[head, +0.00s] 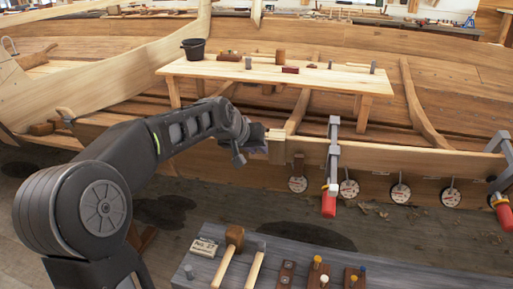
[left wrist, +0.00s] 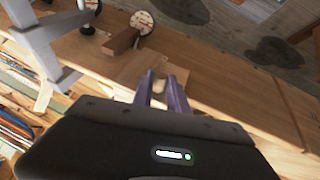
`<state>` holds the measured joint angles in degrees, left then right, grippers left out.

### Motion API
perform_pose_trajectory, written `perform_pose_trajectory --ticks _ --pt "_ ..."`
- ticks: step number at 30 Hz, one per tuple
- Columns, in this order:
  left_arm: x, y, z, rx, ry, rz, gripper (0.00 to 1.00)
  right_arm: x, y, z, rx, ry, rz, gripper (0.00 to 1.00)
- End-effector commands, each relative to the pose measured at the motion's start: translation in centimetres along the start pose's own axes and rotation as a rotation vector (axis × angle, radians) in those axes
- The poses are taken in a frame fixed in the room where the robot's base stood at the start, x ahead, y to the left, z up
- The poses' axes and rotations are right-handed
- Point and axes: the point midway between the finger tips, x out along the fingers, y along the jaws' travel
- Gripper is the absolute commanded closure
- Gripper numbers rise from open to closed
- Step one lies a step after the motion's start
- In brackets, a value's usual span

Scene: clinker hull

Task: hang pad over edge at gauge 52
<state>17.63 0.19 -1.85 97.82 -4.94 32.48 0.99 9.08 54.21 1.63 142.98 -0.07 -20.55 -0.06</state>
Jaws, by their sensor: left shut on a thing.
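A light wooden pad (head: 277,148) is at the top edge of the hull's upper plank (head: 375,155). My left gripper (head: 258,139) reaches it from the left and is shut on it. In the left wrist view, the purple fingers of my left gripper (left wrist: 163,90) close on the pad (left wrist: 145,66), and a darker block (left wrist: 122,42) shows just beyond it. I cannot tell whether the pad rests fully on the edge. A round gauge (head: 298,184) hangs below and right of the pad; it also shows in the left wrist view (left wrist: 143,21). Its number is unreadable. My right gripper is out of view.
More round gauges (head: 348,189) line the plank to the right. A grey clamp with a red handle (head: 332,160) grips the edge right of the pad, another (head: 501,170) farther right. A bench (head: 325,78) with a black bucket (head: 194,48) stands behind. A grey tool bench (head: 300,262) is in front.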

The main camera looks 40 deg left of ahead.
Motion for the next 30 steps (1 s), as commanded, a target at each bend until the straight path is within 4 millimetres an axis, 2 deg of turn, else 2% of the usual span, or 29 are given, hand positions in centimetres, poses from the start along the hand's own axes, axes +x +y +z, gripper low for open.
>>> perform_pose_trajectory --ticks 28,29,30 --pt "0.77 -0.24 0.34 0.0 0.0 0.0 1.0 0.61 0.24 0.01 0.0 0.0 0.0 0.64" --pt "0.76 -0.24 0.33 0.0 0.0 0.0 0.81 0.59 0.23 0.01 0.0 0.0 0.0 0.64" --pt "0.73 -0.24 0.31 0.0 0.0 0.0 0.77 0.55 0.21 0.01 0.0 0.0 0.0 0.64"
